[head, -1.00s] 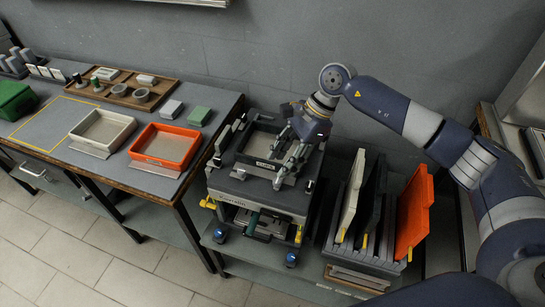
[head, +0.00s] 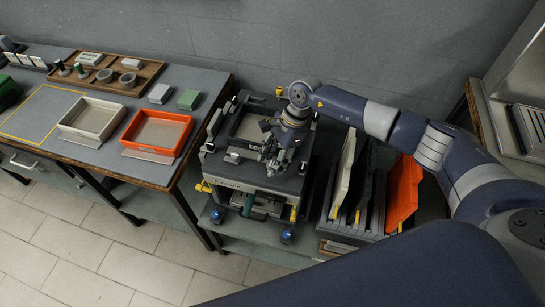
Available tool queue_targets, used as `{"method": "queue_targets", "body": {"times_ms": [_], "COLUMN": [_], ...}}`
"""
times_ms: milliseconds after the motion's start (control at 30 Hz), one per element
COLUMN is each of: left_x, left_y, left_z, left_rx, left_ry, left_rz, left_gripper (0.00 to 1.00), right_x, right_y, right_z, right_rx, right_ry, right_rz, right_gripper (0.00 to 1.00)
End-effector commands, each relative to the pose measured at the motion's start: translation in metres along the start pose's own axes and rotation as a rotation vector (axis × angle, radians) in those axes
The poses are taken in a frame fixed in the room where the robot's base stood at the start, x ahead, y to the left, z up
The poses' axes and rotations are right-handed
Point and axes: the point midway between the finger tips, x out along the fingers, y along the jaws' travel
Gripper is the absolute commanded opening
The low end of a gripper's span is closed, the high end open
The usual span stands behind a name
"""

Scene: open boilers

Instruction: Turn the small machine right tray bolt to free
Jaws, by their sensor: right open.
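The small machine (head: 232,177) is a grey box with a dark top and a recessed tray area (head: 246,127). It stands on a low shelf between the workbench and a rack. My right gripper (head: 273,163) is open over the right front part of the machine's top, pointing down, with nothing seen between its fingers. I cannot tell whether the fingers touch the machine. The right tray bolt cannot be made out; the gripper and its wrist cover that part of the top. My left gripper is out of view.
A rack with upright white, black and orange panels (head: 404,193) stands close right of the machine. The workbench (head: 200,82) at left holds a white tray (head: 91,121), an orange tray (head: 155,134) and a wooden tray of parts (head: 148,80). A wall is behind.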

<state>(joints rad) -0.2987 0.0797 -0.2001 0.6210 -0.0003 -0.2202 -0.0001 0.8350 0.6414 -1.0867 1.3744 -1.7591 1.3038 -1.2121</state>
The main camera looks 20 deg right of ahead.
Motion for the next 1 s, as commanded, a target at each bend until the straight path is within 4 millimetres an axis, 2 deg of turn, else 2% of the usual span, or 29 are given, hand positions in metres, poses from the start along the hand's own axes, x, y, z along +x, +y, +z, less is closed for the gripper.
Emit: {"method": "queue_targets", "body": {"times_ms": [233,267,400,433,767,1000], "left_x": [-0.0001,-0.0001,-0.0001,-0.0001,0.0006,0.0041], "left_y": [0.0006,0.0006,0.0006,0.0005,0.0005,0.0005], "left_z": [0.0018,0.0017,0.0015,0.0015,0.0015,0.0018], "left_rx": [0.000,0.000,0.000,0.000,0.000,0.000], "left_ry": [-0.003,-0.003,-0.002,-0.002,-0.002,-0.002], "left_rz": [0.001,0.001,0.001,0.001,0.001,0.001], "left_gripper": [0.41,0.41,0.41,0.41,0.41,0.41], "right_x": [0.0010,0.0010,0.0007,0.0007,0.0002,0.0001], "right_y": [-0.0003,-0.0003,-0.0004,-0.0005,-0.0005,0.0001], "right_z": [-0.0003,-0.0003,-0.0002,-0.0002,-0.0002,-0.0001], "right_rx": [0.000,0.000,0.001,0.001,0.018,0.115], "right_ry": [0.000,0.000,0.000,0.000,-0.001,-0.002], "right_rz": [-0.001,-0.001,-0.001,-0.001,-0.010,-0.052], "right_gripper": [0.40,0.36,0.04,0.00,0.00,0.00]}}
